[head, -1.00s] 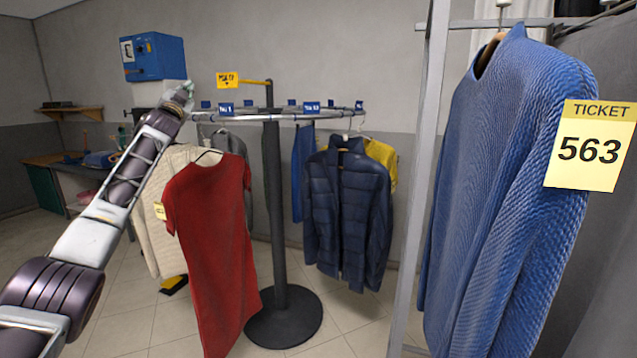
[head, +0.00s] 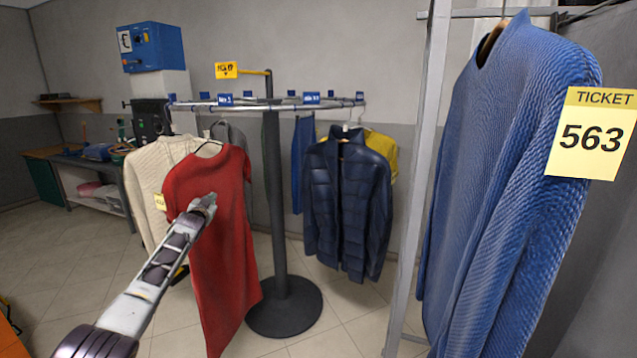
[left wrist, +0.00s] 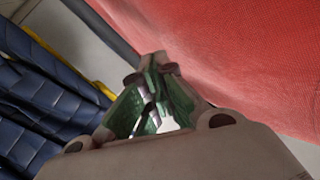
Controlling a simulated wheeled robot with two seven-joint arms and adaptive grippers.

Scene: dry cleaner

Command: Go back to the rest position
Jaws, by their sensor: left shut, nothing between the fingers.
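My left gripper (head: 205,203) is in the head view, in front of the red dress (head: 222,262) that hangs on the round rack. Its arm comes in from the lower left. In the left wrist view the fingers (left wrist: 152,100) are shut with nothing between them. The red cloth (left wrist: 235,55) fills the upper right of that view, close beside the fingers; I cannot tell whether they touch. My right gripper is not in view.
A round rack with a dark post (head: 273,210) holds a cream sweater (head: 140,190), a dark blue puffer jacket (head: 347,205) and other clothes. At the right, a blue sweater (head: 500,180) with ticket 563 hangs by a grey frame post (head: 418,180). Open tiled floor (head: 75,255) lies at the left.

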